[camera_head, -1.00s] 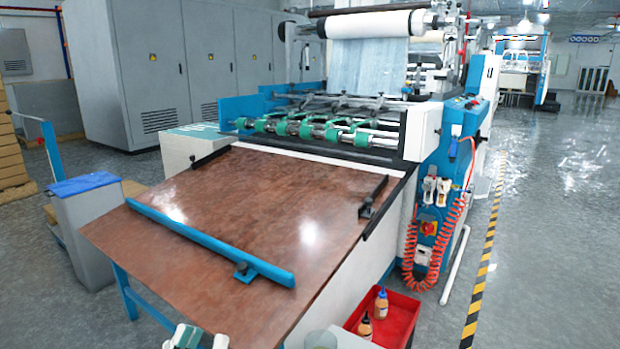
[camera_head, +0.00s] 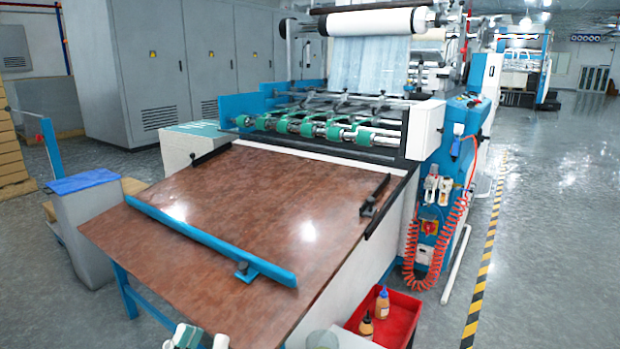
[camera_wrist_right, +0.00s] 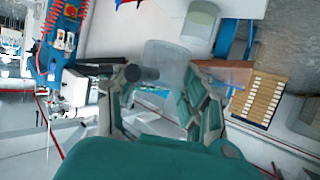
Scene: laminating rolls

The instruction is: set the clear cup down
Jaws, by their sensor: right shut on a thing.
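In the right wrist view the clear cup (camera_wrist_right: 166,60) is between the fingers of my right gripper (camera_wrist_right: 162,85), which is shut on it. A second pale, greenish cup (camera_wrist_right: 201,22) stands just beyond it near a white surface. In the head view a translucent cup (camera_head: 322,340) shows at the bottom edge, partly cut off; I cannot tell which of the two it is. My left gripper (camera_head: 200,340) shows only at its tips at the bottom edge of the head view, over the brown table's near side. Its opening is not clear.
The brown feed table (camera_head: 260,200) carries a blue bar (camera_head: 205,238) and a black side guide (camera_head: 375,196). A red tray (camera_head: 398,325) with two small bottles stands to the right. The laminating machine (camera_head: 330,125) is behind.

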